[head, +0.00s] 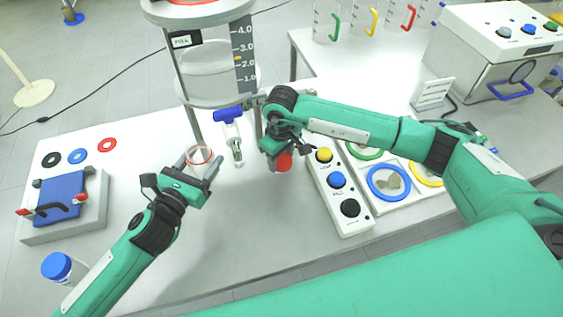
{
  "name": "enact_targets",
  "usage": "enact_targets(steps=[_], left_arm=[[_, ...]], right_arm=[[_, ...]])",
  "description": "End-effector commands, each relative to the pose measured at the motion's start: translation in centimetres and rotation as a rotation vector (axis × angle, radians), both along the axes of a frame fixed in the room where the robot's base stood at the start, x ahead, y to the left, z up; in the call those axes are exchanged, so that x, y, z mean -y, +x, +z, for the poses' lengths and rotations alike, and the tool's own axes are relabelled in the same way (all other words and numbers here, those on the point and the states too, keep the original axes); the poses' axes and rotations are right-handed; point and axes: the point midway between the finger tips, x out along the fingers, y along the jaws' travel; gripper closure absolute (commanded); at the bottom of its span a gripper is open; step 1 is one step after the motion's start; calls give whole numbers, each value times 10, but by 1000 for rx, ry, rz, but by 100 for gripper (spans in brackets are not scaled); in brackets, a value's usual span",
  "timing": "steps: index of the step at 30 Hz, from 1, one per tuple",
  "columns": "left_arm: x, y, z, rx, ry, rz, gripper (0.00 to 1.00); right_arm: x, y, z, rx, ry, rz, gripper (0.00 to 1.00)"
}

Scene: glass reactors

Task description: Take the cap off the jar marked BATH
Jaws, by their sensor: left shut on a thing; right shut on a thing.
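My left gripper (197,164) is shut on a clear glass jar (200,154) with a reddish rim, its fingers on either side of it. The jar's top shows open, with no cap on it. My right gripper (278,150) is shut on a red cap (284,162), to the right of the jar and apart from it. The gripper partly hides the red cap. Another jar with a blue cap (57,265) stands at the table's lower left. I cannot read BATH on any jar.
A glass reactor (208,75) with a blue-handled valve (229,115) stands behind the grippers. A button box (339,192) and a tray with coloured rings (388,182) lie to the right. A blue clamp device (61,198) is at left. The front middle table is clear.

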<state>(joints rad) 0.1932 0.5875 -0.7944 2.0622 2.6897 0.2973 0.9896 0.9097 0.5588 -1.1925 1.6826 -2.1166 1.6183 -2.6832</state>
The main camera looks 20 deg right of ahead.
Motion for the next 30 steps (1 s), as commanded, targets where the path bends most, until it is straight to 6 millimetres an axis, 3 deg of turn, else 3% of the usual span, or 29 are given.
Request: enact_targets(steps=[8,20,21,23,24,30], left_arm=[[0,0,13,0,0,0,100],[0,0,5,0,0,0,100],[0,0,7,1,-1,0,100],[0,0,7,1,-1,0,100],[0,0,7,1,-1,0,100],[0,0,7,1,-1,0,100]], right_arm=[[0,-1,-37,-4,0,-2,75],[0,0,-43,-1,-1,0,75],[0,0,-41,-1,-1,0,42],[0,0,-41,-1,-1,0,30],[0,0,-41,-1,-1,0,26],[0,0,-41,-2,-1,0,26]])
